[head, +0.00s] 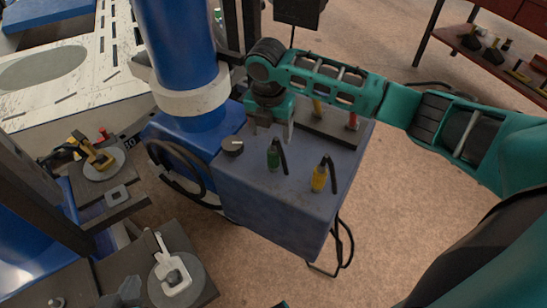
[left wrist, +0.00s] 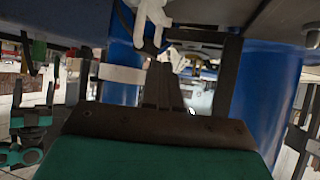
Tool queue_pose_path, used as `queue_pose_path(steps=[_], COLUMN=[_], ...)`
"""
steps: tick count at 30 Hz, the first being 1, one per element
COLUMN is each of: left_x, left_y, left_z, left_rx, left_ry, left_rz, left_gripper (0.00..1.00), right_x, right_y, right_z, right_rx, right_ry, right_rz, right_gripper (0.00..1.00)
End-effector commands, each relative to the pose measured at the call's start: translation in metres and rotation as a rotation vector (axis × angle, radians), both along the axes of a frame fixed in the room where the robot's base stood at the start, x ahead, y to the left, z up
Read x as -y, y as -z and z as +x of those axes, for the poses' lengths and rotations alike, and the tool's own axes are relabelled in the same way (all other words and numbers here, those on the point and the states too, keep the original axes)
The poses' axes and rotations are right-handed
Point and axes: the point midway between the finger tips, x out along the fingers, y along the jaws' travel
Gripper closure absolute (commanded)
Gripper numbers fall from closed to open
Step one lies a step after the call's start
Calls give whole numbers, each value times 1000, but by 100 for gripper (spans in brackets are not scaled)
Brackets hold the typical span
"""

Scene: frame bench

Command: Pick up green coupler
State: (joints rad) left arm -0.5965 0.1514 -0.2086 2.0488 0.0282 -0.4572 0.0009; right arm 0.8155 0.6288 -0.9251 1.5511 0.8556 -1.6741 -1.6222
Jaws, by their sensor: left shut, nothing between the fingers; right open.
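The green coupler (head: 273,156) stands upright on a blue-grey box top (head: 240,190) in the head view, with a black curved piece beside it. My right gripper (head: 271,134) is open, its fingers pointing down just above and behind the coupler in the picture; contact cannot be told. In the left wrist view, which looks upside down, the green coupler (left wrist: 38,50) shows small near the upper left, and the right gripper (left wrist: 30,105) is apart from it. My left gripper (left wrist: 165,75) is shut and empty there; its fingers are not clear in the head view.
A yellow coupler (head: 319,178) stands right of the green one. A dark round cap (head: 232,146) lies left. A dark rack with red and yellow-topped parts (head: 330,128) is behind. A white clamp (head: 172,272) sits on a grey disc at lower left. A blue column (head: 178,45) rises behind the box.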

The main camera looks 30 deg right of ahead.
Motion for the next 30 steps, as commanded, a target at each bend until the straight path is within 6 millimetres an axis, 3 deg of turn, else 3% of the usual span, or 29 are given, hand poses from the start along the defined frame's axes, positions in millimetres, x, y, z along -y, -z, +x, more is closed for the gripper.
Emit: queue_pose_path(steps=[1, 4, 14, 22, 30], left_x=[0, 2, 3, 3, 4], left_y=[5, 5, 7, 25, 27], left_z=[1, 2, 5, 3, 1], left_rx=[0, 1, 12, 5, -2], left_ry=[2, 6, 7, 8, 6], left_rz=[0, -2, -6, -6, -7], left_gripper=[100, 100, 100, 100, 100], right_x=[1, 2, 5, 9, 10], right_y=[15, 32, 56, 95, 99], right_z=[0, 2, 4, 8, 9], right_rx=[-4, -2, 1, 0, 4], right_ry=[2, 1, 2, 3, 1], right_rz=[-1, 1, 1, 2, 2], right_gripper=[33, 33, 33, 33, 33])
